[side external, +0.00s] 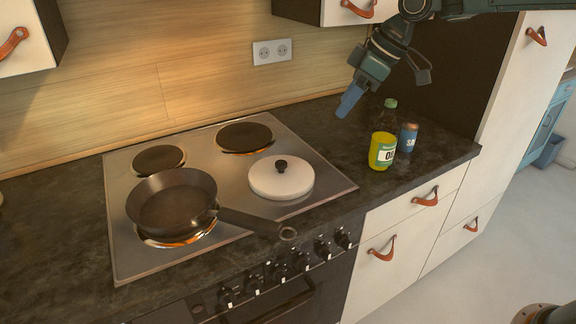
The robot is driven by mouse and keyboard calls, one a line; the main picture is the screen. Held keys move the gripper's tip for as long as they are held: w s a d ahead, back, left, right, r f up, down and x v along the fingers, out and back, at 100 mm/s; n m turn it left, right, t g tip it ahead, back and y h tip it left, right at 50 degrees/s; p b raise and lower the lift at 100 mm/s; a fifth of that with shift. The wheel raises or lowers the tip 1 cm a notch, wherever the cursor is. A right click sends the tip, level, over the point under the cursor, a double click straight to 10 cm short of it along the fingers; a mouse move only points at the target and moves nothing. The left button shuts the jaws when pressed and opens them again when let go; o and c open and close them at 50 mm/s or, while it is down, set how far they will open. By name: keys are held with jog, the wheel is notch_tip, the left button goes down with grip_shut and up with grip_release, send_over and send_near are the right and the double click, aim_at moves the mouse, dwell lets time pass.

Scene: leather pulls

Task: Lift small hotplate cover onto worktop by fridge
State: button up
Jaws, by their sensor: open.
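The small hotplate cover (282,181) is a round, cream-white disc with a black knob on top. It lies on the front right of the steel hob (235,182). My gripper (349,101) hangs above the back of the worktop, up and to the right of the cover and well apart from it. It is open, with nothing seen between its blue fingers. The dark worktop (438,153) by the fridge is to the right of the hob. The tall white cabinet front (520,70) at the right may be the fridge; I cannot tell.
A black frying pan (172,203) sits on the front left plate, its handle reaching right, near the cover. A yellow-green tin (382,151), a blue can (407,138) and a green-capped bottle (390,104) stand on the right worktop. Some worktop between hob and tin is clear.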

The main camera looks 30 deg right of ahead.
jog(key=w+a+f+n+y, duration=0.1)
jog(key=w+a+f+n, duration=0.1)
jog(key=w+f, duration=0.5)
jog(key=shift+w+a+f+n+g, duration=0.15)
jog(key=shift+w+n+g, duration=0.2)
jog(key=shift+w, duration=0.5)
send_over(282, 163)
jog(key=s+d, duration=0.1)
jog(key=d, duration=0.2)
jog(key=shift+s+a+f, duration=0.1)
jog(key=shift+f, duration=1.8)
jog(key=shift+s+a+f, duration=0.1)
jog(key=shift+f, duration=1.75)
jog(key=shift+f, duration=0.1)
jog(key=shift+x, duration=2.55)
jog(key=shift+s, duration=0.1)
jog(key=shift+c, duration=0.4)
jog(key=c, duration=1)
